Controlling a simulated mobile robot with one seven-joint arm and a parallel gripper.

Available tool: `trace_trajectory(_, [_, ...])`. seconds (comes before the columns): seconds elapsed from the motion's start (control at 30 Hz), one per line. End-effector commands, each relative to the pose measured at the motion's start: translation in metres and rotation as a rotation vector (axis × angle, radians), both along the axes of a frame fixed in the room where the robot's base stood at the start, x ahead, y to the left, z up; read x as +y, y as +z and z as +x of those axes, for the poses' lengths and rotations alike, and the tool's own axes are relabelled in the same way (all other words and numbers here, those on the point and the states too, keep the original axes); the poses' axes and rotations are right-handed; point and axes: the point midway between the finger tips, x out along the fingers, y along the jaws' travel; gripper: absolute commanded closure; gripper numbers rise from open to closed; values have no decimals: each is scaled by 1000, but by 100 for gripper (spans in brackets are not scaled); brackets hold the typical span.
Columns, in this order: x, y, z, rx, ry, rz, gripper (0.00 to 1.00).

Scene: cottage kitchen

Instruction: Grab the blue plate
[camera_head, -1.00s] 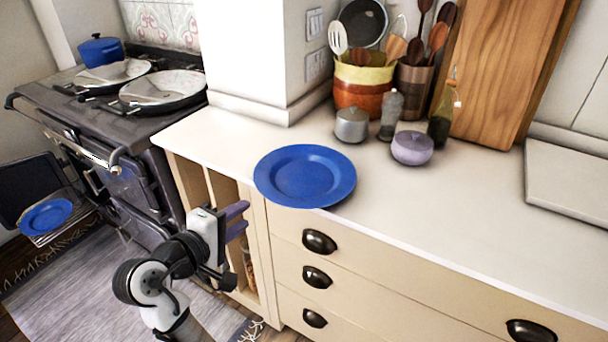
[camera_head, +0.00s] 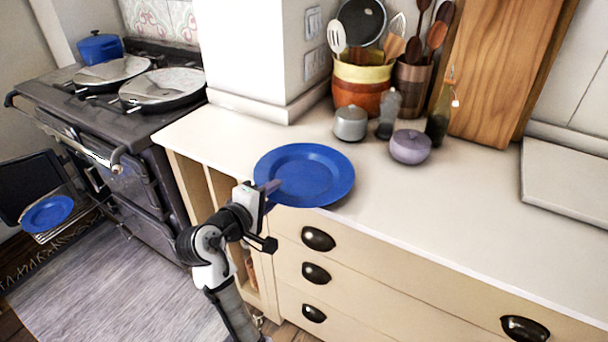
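A round blue plate (camera_head: 315,175) lies on the pale counter and overhangs its front edge at the left end. My gripper (camera_head: 270,194) is at the plate's front-left rim. One finger shows against the plate's upper face near the rim. The other finger is mostly hidden, so I cannot tell how far apart they are or whether both touch the rim. A second blue plate (camera_head: 47,215) sits low at the far left, on a rack by the open stove door.
A grey lidded pot (camera_head: 350,124), a glass shaker (camera_head: 389,114), a purple bowl (camera_head: 410,147) and a bottle (camera_head: 438,125) stand behind the plate. Utensil pots and a wooden board (camera_head: 505,70) are at the back. The counter right of the plate is clear. Drawer handles (camera_head: 318,239) protrude below.

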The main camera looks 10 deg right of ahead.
Motion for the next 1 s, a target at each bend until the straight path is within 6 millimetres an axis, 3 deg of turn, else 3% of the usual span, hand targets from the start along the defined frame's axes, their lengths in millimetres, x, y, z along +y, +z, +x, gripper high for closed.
trace_trajectory(0.07, [0, 0, 0, 0, 0, 0, 71])
trace_trajectory(0.3, [0, 0, 0, 0, 0, 0, 100])
trace_trajectory(1.0, [0, 8, 0, -5, 0, -1, 100])
